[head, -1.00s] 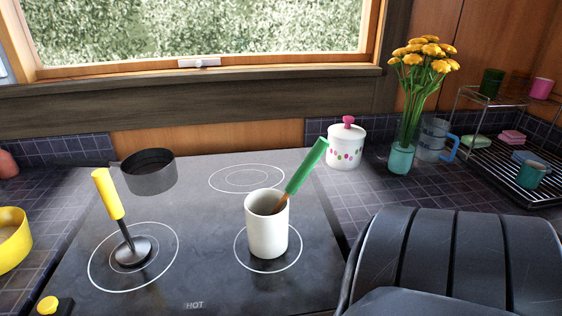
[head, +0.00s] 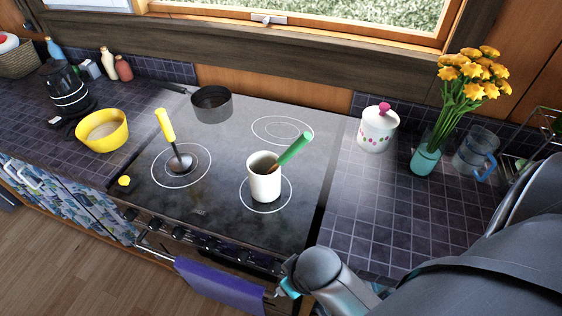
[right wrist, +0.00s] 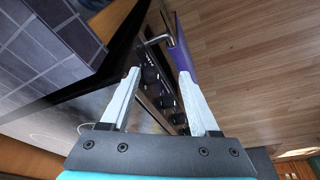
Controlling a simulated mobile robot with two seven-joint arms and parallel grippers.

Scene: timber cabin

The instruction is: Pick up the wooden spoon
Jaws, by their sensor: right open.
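The wooden spoon (head: 290,150) has a green handle and a brown lower part. It leans to the upper right in a white cup (head: 265,181) on the front right ring of the stove; its lower end is hidden inside the cup. My right gripper (head: 284,288) is low in front of the stove, near the oven's front edge and below the cup, apart from it. In the right wrist view the gripper (right wrist: 160,75) is open, its two pale fingers apart with nothing between them. My left gripper is not in view.
A ladle with a yellow handle (head: 166,126) stands on the front left ring. A dark pot (head: 212,108) is behind it. A white lidded jar (head: 377,130) and a flower vase (head: 426,160) stand right. A purple towel (head: 222,287) hangs on the oven rail.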

